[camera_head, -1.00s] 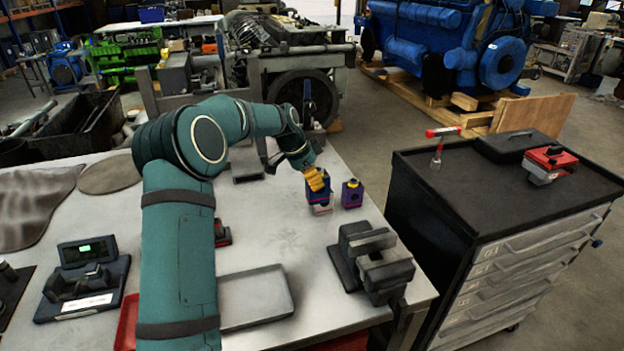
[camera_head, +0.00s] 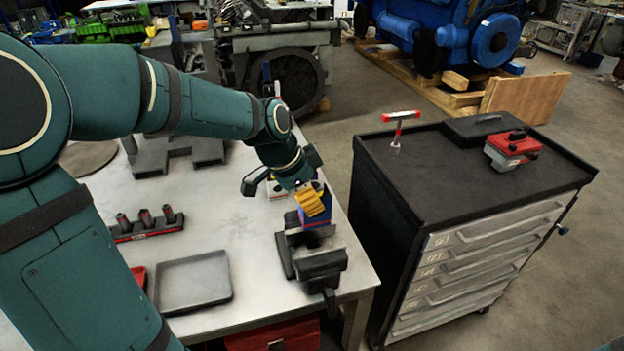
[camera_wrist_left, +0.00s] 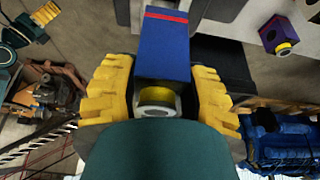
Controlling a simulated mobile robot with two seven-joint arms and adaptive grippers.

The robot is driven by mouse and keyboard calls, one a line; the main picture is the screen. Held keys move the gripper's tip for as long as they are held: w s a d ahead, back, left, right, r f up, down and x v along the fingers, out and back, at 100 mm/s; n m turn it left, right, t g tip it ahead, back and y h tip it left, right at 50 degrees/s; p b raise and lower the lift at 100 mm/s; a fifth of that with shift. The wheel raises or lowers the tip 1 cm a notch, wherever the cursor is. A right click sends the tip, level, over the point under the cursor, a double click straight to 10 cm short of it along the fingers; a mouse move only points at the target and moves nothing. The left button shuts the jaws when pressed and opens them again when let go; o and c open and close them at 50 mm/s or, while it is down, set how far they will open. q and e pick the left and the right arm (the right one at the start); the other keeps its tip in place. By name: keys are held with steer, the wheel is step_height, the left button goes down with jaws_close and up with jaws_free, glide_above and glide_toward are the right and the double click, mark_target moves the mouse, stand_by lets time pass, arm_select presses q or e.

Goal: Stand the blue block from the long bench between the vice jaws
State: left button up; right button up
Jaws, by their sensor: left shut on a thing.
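My left gripper (camera_head: 310,203) has yellow fingers and is shut on the blue block (camera_head: 325,221). In the left wrist view the blue block (camera_wrist_left: 163,45), with a red stripe, sits between the two yellow fingers (camera_wrist_left: 160,95). The dark vice (camera_head: 314,262) stands at the right front edge of the long bench (camera_head: 235,230). The block is at the vice's far upper side in the head view, with its lower part overlapping the vice. I cannot tell whether it is above or between the jaws. The fingers hide part of the block. My right gripper is not in view.
A second blue-purple block (camera_wrist_left: 278,35) shows in the left wrist view. A socket rack (camera_head: 147,226) and a grey tray (camera_head: 192,282) lie left of the vice. A black drawer cabinet (camera_head: 450,200) stands to the right, across a gap.

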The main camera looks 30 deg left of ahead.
arm_select(q)
steer(key=shift+s+d, duration=0.2)
steer(key=shift+d, duration=0.1)
steer(key=shift+a+f+b, duration=0.1)
steer(key=shift+f+b, duration=0.2)
steer(key=shift+f, duration=0.1)
steer(key=shift+f+b, duration=0.5)
steer(key=shift+f, duration=0.25)
steer(key=shift+f+b, duration=0.4)
steer(key=shift+f, duration=0.2)
steer(key=shift+r, duration=0.1)
steer(key=shift+f+b, duration=0.3)
steer(key=shift+b, duration=0.1)
steer(key=shift+f, duration=0.3)
